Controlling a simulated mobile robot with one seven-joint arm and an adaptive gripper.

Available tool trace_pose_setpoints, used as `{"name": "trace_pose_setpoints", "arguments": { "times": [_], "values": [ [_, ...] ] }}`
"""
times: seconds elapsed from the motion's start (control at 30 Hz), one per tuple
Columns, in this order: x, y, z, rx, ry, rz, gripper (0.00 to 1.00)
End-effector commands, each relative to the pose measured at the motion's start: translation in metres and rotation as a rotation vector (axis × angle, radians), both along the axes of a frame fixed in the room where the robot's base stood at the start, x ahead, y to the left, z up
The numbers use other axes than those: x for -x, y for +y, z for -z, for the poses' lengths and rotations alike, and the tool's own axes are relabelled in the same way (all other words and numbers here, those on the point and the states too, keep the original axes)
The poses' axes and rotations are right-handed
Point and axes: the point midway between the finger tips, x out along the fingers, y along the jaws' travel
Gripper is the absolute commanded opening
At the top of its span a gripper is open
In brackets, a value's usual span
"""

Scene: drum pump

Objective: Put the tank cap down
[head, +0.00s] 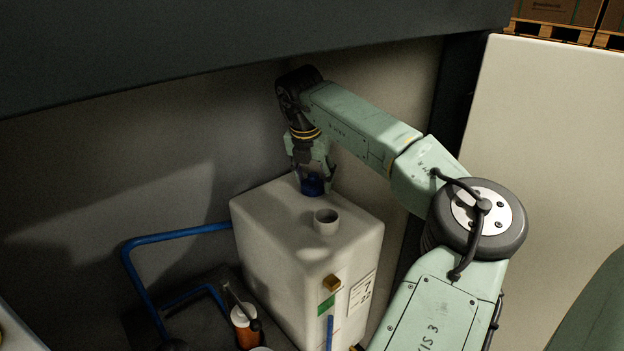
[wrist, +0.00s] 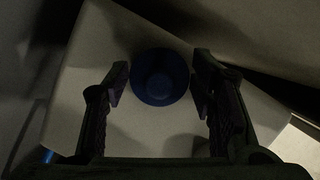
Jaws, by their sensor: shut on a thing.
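The blue tank cap (head: 313,186) is between the fingers of my gripper (head: 311,178), over the back part of the white tank's top (head: 275,213). In the wrist view the round cap (wrist: 160,77) sits between the two fingertips (wrist: 159,82), and my gripper is shut on it. I cannot tell whether the cap touches the tank top. The tank's open neck (head: 326,221) stands uncovered in front of the cap, nearer the head camera.
A blue pipe (head: 135,262) runs to the tank's left side. An orange container (head: 245,328) with a dark handle stands at the front left. A wall rises close behind the tank. The top around the neck is clear.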

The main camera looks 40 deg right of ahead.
Motion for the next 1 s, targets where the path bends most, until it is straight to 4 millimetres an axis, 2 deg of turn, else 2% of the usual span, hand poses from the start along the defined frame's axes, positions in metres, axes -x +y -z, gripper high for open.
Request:
{"name": "trace_pose_setpoints", "arguments": {
  "times": [0.3,0.33,0.6,0.87,1.0],
  "values": [
    [-0.0004,0.0001,0.0034,0.001,0.000,-0.001,0.32],
    [-0.0004,0.0001,0.0022,0.001,0.000,-0.001,0.52],
    [-0.0004,0.0001,0.0017,0.001,0.000,-0.001,0.70],
    [-0.0004,0.0002,0.0016,0.001,0.000,-0.001,0.71],
    [-0.0004,0.0003,-0.0059,0.001,0.000,-0.001,0.71]
  ]
}}
